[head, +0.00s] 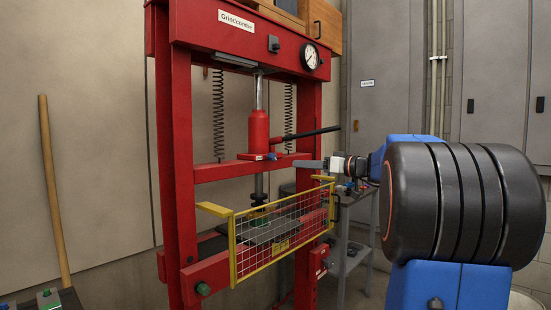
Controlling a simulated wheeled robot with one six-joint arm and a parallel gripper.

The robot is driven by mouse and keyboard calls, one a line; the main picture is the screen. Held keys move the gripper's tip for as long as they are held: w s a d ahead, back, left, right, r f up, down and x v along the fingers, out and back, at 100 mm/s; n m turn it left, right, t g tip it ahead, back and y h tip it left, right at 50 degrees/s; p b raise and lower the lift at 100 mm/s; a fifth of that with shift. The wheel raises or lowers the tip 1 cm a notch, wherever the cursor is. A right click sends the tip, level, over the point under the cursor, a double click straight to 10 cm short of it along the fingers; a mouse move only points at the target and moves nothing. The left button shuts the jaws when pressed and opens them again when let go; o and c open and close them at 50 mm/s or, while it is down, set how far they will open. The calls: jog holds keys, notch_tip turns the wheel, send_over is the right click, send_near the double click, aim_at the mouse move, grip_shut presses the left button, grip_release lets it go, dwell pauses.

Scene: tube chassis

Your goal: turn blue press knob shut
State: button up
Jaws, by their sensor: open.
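The red press (182,150) stands in the middle, with a red jack (259,130) on its crossbeam. A small blue knob (272,156) shows at the foot of the jack, on its right side. My gripper (300,164) reaches in from the right, in front of the press's right post, and points left toward the knob. It looks apart from the knob by a short gap. The gripper is open and nothing shows between its fingers. The fingers overlap in this view, so their spread is hard to see. The knob's angle is too small to tell.
A black jack lever (312,133) sticks out to the right just above my gripper. A yellow mesh guard (283,238) stands in front of the press below. A grey trolley (350,222) with small items is behind my arm. A wooden pole (54,190) leans at left.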

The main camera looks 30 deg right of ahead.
jog(key=d+r, duration=0.1)
jog(key=d, duration=0.2)
send_near(275, 157)
jog(key=shift+t, duration=0.4)
jog(key=x, duration=1)
jog(key=shift+a+f, duration=0.25)
jog(key=c, duration=1)
